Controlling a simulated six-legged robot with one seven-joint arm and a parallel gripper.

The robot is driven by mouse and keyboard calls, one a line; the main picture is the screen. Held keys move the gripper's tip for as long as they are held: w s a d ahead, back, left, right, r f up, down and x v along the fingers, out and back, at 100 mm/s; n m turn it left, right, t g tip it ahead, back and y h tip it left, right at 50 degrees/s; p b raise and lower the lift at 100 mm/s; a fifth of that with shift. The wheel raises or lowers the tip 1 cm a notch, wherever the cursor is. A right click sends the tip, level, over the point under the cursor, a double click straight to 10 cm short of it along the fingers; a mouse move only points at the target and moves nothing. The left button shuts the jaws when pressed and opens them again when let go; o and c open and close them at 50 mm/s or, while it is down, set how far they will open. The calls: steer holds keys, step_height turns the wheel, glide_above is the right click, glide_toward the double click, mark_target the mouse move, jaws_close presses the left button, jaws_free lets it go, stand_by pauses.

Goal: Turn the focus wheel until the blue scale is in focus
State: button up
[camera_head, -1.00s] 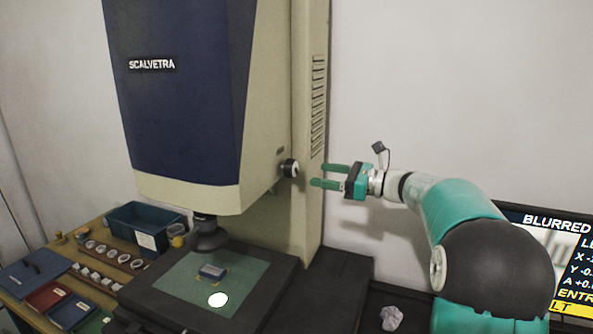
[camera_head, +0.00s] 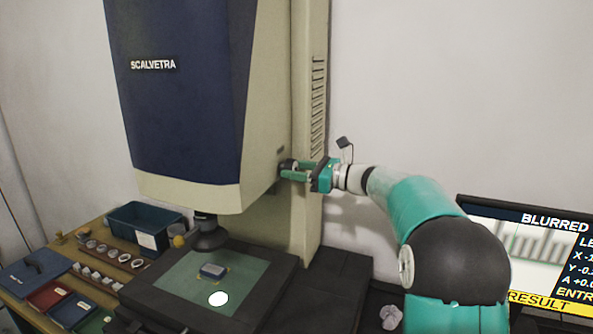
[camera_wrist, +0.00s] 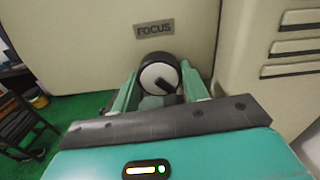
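The focus wheel (camera_head: 287,165) sticks out of the machine's side; in the wrist view the dark wheel (camera_wrist: 158,74) with a pale face and dark handle sits below a FOCUS label (camera_wrist: 154,29). My gripper (camera_head: 291,170) has reached it, and in the wrist view its two green fingers (camera_wrist: 160,88) stand either side of the wheel. They look open, with slim gaps; contact is unclear. A small blue-grey block (camera_head: 213,271), perhaps the scale, lies on the green stage (camera_head: 180,283) under the lens (camera_head: 208,237). The screen (camera_head: 535,255) reads BLURRED and shows soft-edged dark bars.
The machine's big housing (camera_head: 175,100) stands left of my arm, with a vented column (camera_head: 313,110) behind the wheel. A blue bin (camera_head: 147,227) and small parts lie on the wooden table at left. A crumpled pale lump (camera_head: 391,316) lies below my arm.

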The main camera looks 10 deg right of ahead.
steer(key=shift+c, duration=0.6)
steer(key=shift+n, duration=3.4)
steer(key=o, duration=0.9)
steer(key=shift+d+r, duration=0.1)
steer(key=shift+o, duration=0.4)
